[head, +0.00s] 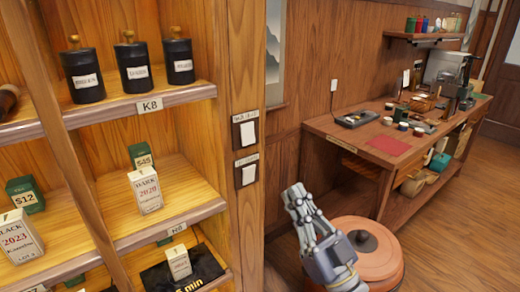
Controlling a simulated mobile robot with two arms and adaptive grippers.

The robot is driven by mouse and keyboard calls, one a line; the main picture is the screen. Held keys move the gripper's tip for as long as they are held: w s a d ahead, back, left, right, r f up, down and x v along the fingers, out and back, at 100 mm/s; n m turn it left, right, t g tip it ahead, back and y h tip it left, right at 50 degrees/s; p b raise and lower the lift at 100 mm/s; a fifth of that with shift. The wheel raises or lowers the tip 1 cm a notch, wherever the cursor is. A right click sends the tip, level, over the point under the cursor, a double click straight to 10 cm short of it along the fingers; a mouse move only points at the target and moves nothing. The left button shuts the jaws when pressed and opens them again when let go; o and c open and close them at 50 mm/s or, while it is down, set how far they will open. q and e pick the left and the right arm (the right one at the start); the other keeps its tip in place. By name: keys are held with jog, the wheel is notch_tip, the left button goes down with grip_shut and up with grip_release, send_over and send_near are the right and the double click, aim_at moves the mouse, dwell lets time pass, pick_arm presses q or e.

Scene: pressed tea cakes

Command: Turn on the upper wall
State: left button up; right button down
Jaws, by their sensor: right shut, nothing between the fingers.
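The upper wall switch (245,130) is a white rocker in a dark frame on the wooden post at the right end of the shelves. A small label sits above it, too small to read. A similar lower switch (247,172) is right below it. I cannot tell which way either rocker is set. My right gripper (297,198) is shut and empty, fingers pointing up. In the picture it is to the right of and below both switches, apart from them. My left gripper is out of view.
Wooden shelves (150,105) at the left hold black lidded jars (134,68) and several tea boxes (145,190). A wooden counter (345,140) with tea things stands along the right wall. Above it is a small shelf (425,37). The post's front is unobstructed.

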aim_at(248, 131)
jog(key=shift+w+a+f+p+x, duration=0.35)
jog(key=shift+p+x, duration=0.5)
jog(key=shift+x, duration=1.3)
jog(key=shift+w+f+p+x, duration=0.15)
jog(key=shift+f+p+x, duration=0.5)
jog(key=shift+x, duration=1.5)
jog(key=shift+w+a+f+p+x, duration=0.25)
jog(key=shift+p+x, duration=0.75)
jog(key=shift+x, duration=1.15)
jog(key=b, duration=0.2)
jog(key=f+b, duration=0.1)
jog(key=shift+w+a+t+y+b, duration=0.15)
jog(key=shift+w+t+y+b, duration=0.1)
jog(key=shift+t+y+b, duration=0.1)
jog(key=shift+r, duration=0.25)
jog(key=shift+w, duration=0.1)
jog(key=shift+r, duration=0.1)
